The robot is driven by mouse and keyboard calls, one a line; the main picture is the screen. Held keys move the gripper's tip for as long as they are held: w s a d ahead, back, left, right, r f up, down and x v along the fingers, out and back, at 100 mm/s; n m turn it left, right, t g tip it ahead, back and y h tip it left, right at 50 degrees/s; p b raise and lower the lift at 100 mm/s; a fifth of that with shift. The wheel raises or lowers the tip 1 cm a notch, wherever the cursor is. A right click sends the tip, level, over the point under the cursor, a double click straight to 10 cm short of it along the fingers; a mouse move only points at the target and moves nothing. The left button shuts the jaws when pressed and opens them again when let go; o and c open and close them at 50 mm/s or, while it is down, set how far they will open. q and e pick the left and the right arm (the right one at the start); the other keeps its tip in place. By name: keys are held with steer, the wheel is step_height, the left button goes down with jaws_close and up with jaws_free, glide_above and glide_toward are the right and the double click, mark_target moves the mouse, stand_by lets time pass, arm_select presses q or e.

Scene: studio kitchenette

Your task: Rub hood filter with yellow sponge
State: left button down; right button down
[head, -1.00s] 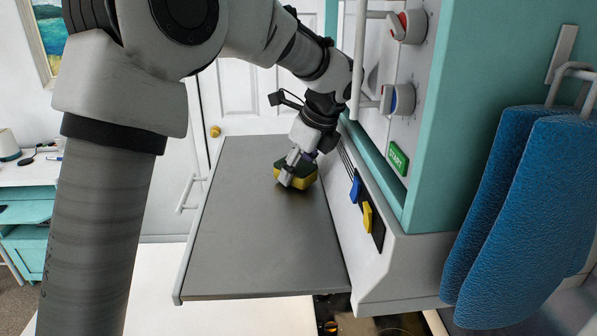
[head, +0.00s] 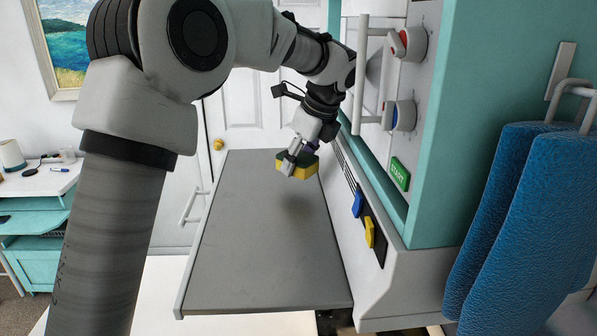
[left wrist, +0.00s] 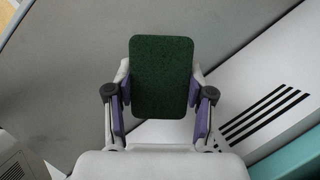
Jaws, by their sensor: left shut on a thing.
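The sponge (head: 304,171) is yellow below with a dark green top layer. My left gripper (head: 299,159) is shut on it. In the left wrist view the sponge's green face (left wrist: 161,75) shows between the two purple finger pads. The flat grey panel beside the hood, seemingly the hood filter (head: 250,255), lies under the sponge. A soft shadow falls on the panel apart from the sponge, so the sponge seems to hang above it. My right gripper is not in view.
The white hood side with blue and yellow sliders (head: 369,231) runs along the panel's right edge. Above it is a teal cabinet with knobs (head: 403,115) and a green start button (head: 400,174). Blue mitts (head: 525,220) hang at right. The panel's near half is clear.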

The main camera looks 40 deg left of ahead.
arm_select(q)
steer(key=shift+r, duration=1.2)
step_height(320, 180, up, 2)
steer(key=shift+r, duration=0.1)
steer(key=shift+s+r, duration=0.1)
steer(key=shift+r, duration=0.3)
steer(key=shift+f, duration=0.1)
